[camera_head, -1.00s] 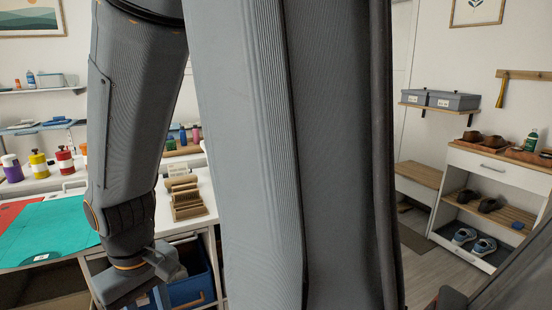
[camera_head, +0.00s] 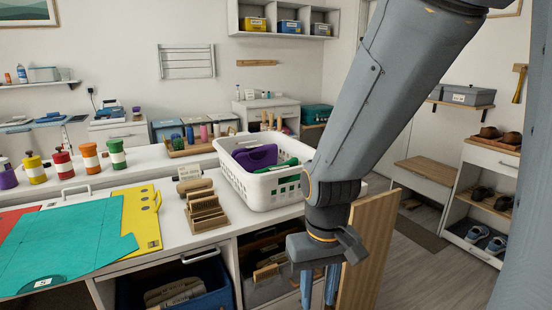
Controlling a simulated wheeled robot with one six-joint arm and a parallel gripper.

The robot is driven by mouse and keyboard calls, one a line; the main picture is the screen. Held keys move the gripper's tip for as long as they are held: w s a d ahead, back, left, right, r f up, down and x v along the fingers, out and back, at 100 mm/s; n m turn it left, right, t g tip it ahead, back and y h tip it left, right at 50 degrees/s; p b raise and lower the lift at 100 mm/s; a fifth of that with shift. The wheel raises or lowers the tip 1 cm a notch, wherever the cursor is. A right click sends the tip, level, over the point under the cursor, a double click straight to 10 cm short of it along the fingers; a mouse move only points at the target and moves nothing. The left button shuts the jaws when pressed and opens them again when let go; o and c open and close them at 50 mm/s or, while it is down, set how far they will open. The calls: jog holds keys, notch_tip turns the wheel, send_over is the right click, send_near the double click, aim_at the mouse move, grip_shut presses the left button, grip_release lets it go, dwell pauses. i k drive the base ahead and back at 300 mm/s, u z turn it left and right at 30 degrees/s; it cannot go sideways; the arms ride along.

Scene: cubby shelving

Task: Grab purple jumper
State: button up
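A folded purple cloth (camera_head: 256,158), likely the jumper, lies in a white plastic basket (camera_head: 265,187) on the worktop. A green item (camera_head: 279,166) lies beside it in the basket. The basket wall hides the lower part of the cloth. My gripper (camera_head: 320,288) hangs in front of and to the right of the basket, lower than its rim. Its two blue fingers point down with a gap between them, and I see nothing held. The fingertips are close to the bottom edge of the picture.
A wooden rack (camera_head: 206,212) stands left of the basket. Teal and yellow folders (camera_head: 142,220) lie farther left, with several coloured bottles (camera_head: 62,162) behind. A wooden panel (camera_head: 368,252) stands right of my gripper. Open floor (camera_head: 440,270) lies to the right.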

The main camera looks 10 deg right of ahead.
aim_at(253, 158)
jog(key=z, duration=1.5)
jog(key=i, duration=0.95)
jog(key=u, duration=1.3)
